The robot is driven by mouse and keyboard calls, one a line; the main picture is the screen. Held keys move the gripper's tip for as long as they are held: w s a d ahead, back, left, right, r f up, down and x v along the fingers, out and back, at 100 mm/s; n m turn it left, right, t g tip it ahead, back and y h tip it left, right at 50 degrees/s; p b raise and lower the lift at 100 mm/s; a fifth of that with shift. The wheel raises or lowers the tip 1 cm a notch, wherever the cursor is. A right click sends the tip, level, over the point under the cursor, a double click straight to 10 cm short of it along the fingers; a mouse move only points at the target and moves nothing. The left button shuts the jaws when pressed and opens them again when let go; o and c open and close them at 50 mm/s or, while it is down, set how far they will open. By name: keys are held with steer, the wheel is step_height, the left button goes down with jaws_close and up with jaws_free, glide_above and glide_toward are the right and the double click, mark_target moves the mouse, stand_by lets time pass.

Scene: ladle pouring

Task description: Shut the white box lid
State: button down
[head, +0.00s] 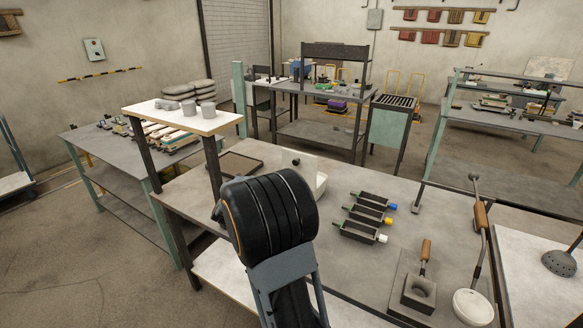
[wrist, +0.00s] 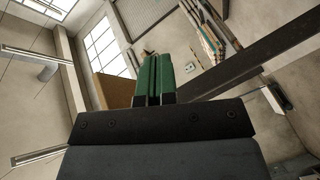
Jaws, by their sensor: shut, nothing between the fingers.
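The white box (head: 321,184) stands on the grey workbench, just behind my arm in the head view. Its lid (head: 305,163) appears as a pale panel standing up at the back of the box, with a small dark spot on it. My arm hides the front and left of the box. My gripper (wrist: 153,78) shows in the wrist view with its two green fingers together and nothing between them. It points up toward the walls and windows, and the box is not in that view. The gripper itself is hidden in the head view.
Three dark moulds (head: 362,220) with coloured ends lie right of my arm. A ladle (head: 473,307) and a grey block with a round hollow (head: 418,291) are at the bench's right. A raised shelf (head: 180,117) with grey cups stands at left, near a dark tray (head: 237,165).

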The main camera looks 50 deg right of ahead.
mark_target(295, 163)
steer(key=s+d+f+g+h, duration=0.35)
steer(key=d+g+h, duration=0.25)
steer(key=d, duration=0.3)
steer(key=x, duration=0.4)
steer(key=p+x, duration=0.1)
steer(key=x, duration=0.4)
steer(key=p+x, duration=0.1)
steer(key=x, duration=0.3)
steer(key=shift+s+d+r, duration=0.25)
steer(key=shift+d+r, duration=0.05)
